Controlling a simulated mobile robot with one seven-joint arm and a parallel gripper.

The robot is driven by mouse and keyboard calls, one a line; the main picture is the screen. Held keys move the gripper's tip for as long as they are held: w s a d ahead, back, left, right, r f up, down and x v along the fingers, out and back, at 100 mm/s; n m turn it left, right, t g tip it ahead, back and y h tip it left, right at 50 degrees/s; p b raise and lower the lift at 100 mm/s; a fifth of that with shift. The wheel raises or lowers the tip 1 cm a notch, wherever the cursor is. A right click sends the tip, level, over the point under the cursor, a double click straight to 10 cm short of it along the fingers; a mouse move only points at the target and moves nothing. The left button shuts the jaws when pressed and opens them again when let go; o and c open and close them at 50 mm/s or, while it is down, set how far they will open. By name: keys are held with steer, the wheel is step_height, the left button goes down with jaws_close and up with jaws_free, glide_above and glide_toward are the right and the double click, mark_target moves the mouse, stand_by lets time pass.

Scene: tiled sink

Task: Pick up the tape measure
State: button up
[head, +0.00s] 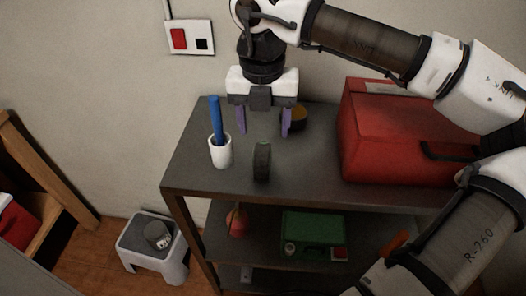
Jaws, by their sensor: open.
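A dark, rounded, narrow object (262,162) stands upright on the top of the grey shelf unit (228,186), near its front edge. It may be the tape measure, but its markings are too small to tell. A yellow-orange and dark object (299,117) sits farther back, partly hidden by my right finger; it could also be the tape measure. My gripper (264,129) points down with its purple fingers spread apart and nothing between them. It is above the shelf top, and in the picture the dark upright object lies just below the finger gap.
A white cup (220,152) holding a blue stick-like item (215,116) stands left of the dark object. A large red case (385,145) fills the right of the top. A green case (314,232) and a red round object (237,222) are on the lower shelf. A stool (150,262) stands left.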

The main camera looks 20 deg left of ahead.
mark_target(262, 151)
step_height(262, 151, down, 4)
steer(key=shift+r, duration=0.1)
steer(key=shift+a+f+p, duration=0.15)
steer(key=shift+f+p, duration=0.5)
steer(key=shift+f, duration=0.75)
steer(key=shift+a+f+p, duration=0.1)
steer(key=shift+f+p, duration=0.5)
steer(key=shift+f, duration=0.8)
steer(key=c, duration=1.3)
steer(key=shift+o, duration=0.2)
steer(key=shift+r, duration=0.15)
